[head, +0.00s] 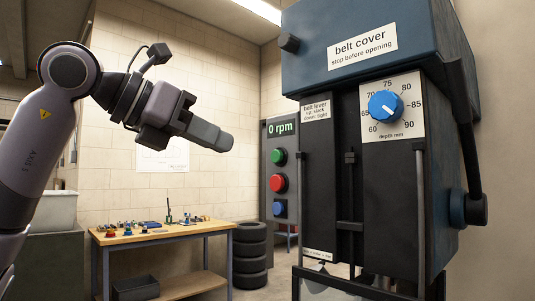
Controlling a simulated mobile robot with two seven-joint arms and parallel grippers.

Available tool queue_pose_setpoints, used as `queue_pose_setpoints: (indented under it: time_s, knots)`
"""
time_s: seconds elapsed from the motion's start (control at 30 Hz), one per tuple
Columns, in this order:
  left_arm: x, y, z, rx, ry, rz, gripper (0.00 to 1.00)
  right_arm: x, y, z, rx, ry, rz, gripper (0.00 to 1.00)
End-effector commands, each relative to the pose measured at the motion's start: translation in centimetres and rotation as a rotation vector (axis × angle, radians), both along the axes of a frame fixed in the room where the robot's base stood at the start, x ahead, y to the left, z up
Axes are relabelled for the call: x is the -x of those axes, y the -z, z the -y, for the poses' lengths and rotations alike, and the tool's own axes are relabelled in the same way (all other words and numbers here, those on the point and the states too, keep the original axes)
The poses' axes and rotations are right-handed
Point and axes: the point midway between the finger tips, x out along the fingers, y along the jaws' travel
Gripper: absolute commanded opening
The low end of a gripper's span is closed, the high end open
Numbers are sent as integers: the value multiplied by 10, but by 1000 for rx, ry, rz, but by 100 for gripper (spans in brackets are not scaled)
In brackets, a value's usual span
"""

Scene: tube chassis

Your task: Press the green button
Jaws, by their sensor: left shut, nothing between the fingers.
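The green button (278,156) sits at the top of a grey control panel (266,190) to the left of the machine. My left gripper (226,142) is shut and empty. In the picture its tip is left of the green button and slightly higher, with a visible gap between them. My right gripper is not in view.
The drill machine (395,210) with a blue belt cover (440,45) and a blue depth dial (385,105) fills the right side. A workbench (165,236) with small parts stands at the back left, next to stacked tyres (250,255).

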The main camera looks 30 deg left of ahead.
Motion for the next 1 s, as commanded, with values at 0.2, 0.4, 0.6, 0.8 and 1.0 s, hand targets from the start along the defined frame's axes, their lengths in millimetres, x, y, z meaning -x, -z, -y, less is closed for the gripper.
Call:
queue_pose_setpoints:
  time_s: [0.2, 0.4, 0.6, 0.8, 1.0]
  knots:
    - [16, -18, -25, -14, -96, 35, 0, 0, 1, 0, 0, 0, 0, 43]
    - [18, -20, -29, -16, -110, 38, 0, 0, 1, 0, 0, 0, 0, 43]
    - [17, -20, -28, -15, -109, 38, 0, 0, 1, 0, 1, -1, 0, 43]
    - [5, -15, -24, -17, -108, 34, 0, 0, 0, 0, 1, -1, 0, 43]
    - [-29, -4, -11, -18, -107, 33, 0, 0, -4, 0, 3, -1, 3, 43]
